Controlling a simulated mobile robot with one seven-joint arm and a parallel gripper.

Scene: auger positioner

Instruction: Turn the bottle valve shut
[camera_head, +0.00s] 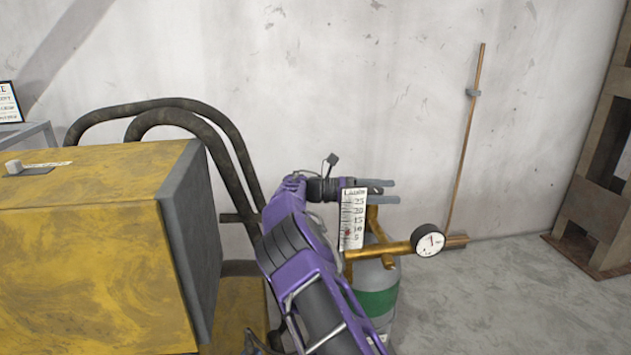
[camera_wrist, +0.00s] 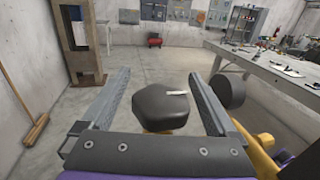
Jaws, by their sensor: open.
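The gas bottle (camera_head: 378,302) is grey with a green band and stands on the floor by the wall, partly hidden by my arm. A brass fitting (camera_head: 385,250) on its top carries a round white gauge (camera_head: 428,240). In the wrist view the bottle valve's dark many-sided knob (camera_wrist: 160,110), with a white mark on top, lies between my fingers. My gripper (camera_head: 396,191) is over the bottle top with its fingers pointing right. In the wrist view my gripper (camera_wrist: 158,75) is open, with a finger on each side of the knob. I cannot tell whether they touch it.
A scale plate (camera_head: 352,218) stands close beside my gripper. A yellow machine (camera_head: 90,250) with dark hoses (camera_head: 190,112) fills the left. A broom (camera_head: 466,140) leans on the wall at right. A cluttered workbench (camera_wrist: 265,75) is in the wrist view. The right floor is clear.

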